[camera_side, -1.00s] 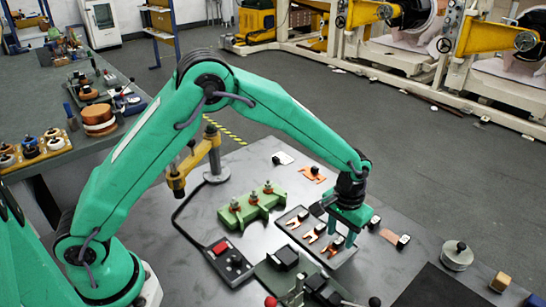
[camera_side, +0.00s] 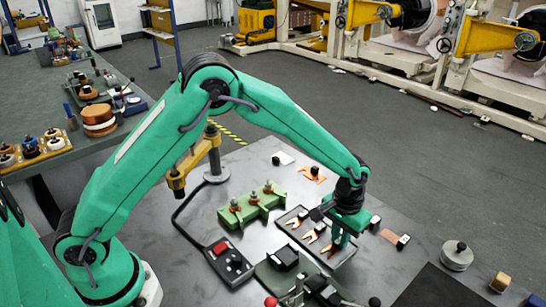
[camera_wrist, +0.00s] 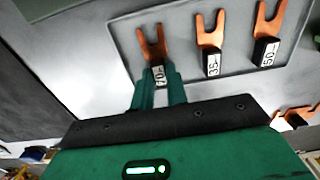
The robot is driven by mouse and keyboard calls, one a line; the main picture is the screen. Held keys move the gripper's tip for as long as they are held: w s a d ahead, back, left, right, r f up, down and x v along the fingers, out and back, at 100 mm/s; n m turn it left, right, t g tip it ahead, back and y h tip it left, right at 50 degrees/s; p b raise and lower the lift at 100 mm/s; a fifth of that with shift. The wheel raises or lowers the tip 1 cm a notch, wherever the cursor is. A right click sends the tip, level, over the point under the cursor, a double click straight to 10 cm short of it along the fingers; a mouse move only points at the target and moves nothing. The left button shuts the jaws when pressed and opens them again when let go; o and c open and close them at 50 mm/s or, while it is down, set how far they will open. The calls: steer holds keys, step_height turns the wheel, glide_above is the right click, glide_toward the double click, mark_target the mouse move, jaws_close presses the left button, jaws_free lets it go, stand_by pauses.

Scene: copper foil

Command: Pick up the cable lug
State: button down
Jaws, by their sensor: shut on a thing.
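In the wrist view my gripper (camera_wrist: 158,88) is shut on the black, white-labelled end of a forked copper cable lug (camera_wrist: 152,45). The label seems to read 70. The lug's prongs point away from the fingers, and it lies over the tray (camera_wrist: 125,40); I cannot tell whether it touches the tray. Two similar lugs lie to its right, labelled 35 (camera_wrist: 210,40) and 50 (camera_wrist: 268,30). In the side view my gripper (camera_side: 339,243) is at the right end of the tray, and its fingers partly hide the held lug.
A green block with metal posts (camera_side: 252,207) stands left of the tray. A control box with a red button (camera_side: 227,262) is in front of that. A metal weight (camera_side: 457,256) stands to the right. Another copper piece (camera_side: 390,236) lies just right of my gripper.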

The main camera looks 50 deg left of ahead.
steer(key=shift+r, duration=0.15)
steer(key=shift+r, duration=0.25)
steer(key=r, duration=0.4)
steer(key=shift+s+d, duration=0.35)
steer(key=shift+s, duration=0.05)
steer(key=s+d+r, duration=0.6)
steer(key=s, duration=0.2)
steer(key=shift+s+d, duration=0.2)
steer(key=shift+s, duration=0.1)
steer(key=shift+a+r, duration=0.1)
steer(key=shift+a, duration=0.1)
steer(key=s+a+m, duration=0.3)
steer(key=a+m, duration=0.7)
steer(key=a, duration=0.3)
steer(key=s+a+m, duration=0.3)
steer(key=a+m, duration=0.8)
steer(key=a, duration=0.1)
steer(key=shift+a+f, duration=0.25)
steer(key=shift+a, duration=0.15)
